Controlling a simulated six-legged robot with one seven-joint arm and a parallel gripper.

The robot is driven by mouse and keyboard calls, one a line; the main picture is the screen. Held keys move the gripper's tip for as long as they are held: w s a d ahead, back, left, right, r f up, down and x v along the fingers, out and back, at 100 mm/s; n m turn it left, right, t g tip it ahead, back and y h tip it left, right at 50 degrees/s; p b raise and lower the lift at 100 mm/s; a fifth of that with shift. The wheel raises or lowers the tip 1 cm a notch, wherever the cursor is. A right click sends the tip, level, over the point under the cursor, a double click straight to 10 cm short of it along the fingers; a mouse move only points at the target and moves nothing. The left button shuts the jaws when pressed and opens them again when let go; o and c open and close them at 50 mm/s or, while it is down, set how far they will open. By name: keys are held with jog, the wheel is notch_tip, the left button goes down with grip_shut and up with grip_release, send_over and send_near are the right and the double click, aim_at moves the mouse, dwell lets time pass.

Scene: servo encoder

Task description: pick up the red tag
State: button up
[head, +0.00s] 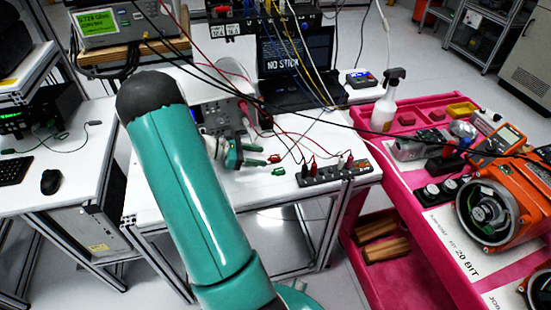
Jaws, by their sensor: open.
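A small red tag (274,158) lies on the white bench top (225,190), just behind a small green tag (278,171). My gripper (259,155) is open, low over the bench. Its two teal fingers point right, toward the red tag, with their tips close to its left side. No tag shows between the fingers. At this size I cannot tell whether a fingertip touches the red tag. My teal arm covers the left part of the bench.
A dark terminal strip (335,172) with clips and leads sits right of the tags. Red and black cables hang across the bench. Behind are a white instrument (225,90) and a laptop (295,68). A pink cart (400,190) with a spray bottle (386,105) stands right.

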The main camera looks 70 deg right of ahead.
aim_at(278, 156)
jog(key=x, duration=0.6)
jog(key=shift+w+d+r, duration=0.1)
jog(key=shift+d+r, duration=0.15)
jog(key=c, duration=1)
